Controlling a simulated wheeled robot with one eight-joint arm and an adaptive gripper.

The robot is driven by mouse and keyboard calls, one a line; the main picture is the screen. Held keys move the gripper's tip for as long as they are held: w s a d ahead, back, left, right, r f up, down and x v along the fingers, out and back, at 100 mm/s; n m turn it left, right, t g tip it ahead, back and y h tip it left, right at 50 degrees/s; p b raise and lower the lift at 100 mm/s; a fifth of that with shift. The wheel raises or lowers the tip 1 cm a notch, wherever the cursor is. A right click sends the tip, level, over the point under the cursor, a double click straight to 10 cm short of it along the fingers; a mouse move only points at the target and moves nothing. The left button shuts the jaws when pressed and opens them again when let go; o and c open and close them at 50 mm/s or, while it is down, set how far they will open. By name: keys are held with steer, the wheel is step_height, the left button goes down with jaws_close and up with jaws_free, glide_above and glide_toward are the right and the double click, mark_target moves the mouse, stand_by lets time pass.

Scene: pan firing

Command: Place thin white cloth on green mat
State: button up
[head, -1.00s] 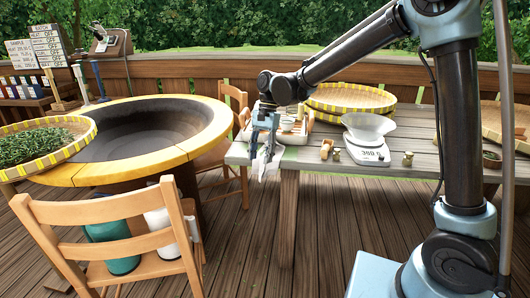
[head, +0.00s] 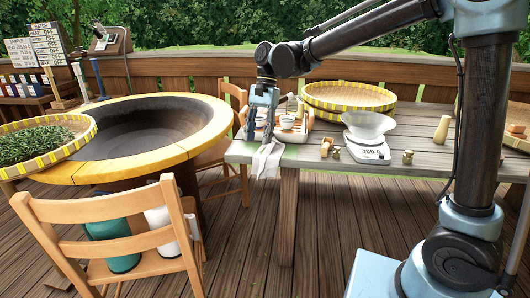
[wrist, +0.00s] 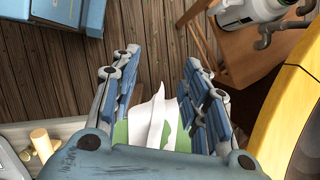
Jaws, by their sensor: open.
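The thin white cloth (head: 267,160) lies crumpled at the left end of the table, with part draping down at the front edge. The green mat (wrist: 121,133) shows beside and under the cloth (wrist: 158,122) in the wrist view; most of it is covered or hidden by my gripper. My gripper (head: 262,138) is just above the cloth. In the wrist view its fingers (wrist: 160,75) are spread apart, with the cloth below and between them. Whether a finger still touches the cloth is not clear.
Yellow-rimmed round trays (head: 350,97) and a tray of cups are behind. Left are a large round pan (head: 150,128) and a wooden chair (head: 110,238).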

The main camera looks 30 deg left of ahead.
steer(key=c, duration=0.5)
steer(key=shift+w, duration=0.3)
steer(key=shift+c, duration=1.4)
steer(key=w+a+f, duration=0.1)
steer(key=w, duration=0.6)
steer(key=w+a+f, duration=0.1)
steer(key=w+a, duration=0.1)
steer(key=w, duration=0.5)
steer(key=w+a+b, duration=0.1)
steer(key=w+a, duration=0.1)
steer(key=w, duration=0.5)
steer(key=shift+w+f, duration=0.15)
steer(key=shift+f, duration=0.25)
jaws_close()
steer(key=shift+w+f, duration=0.2)
steer(key=shift+f, duration=1.2)
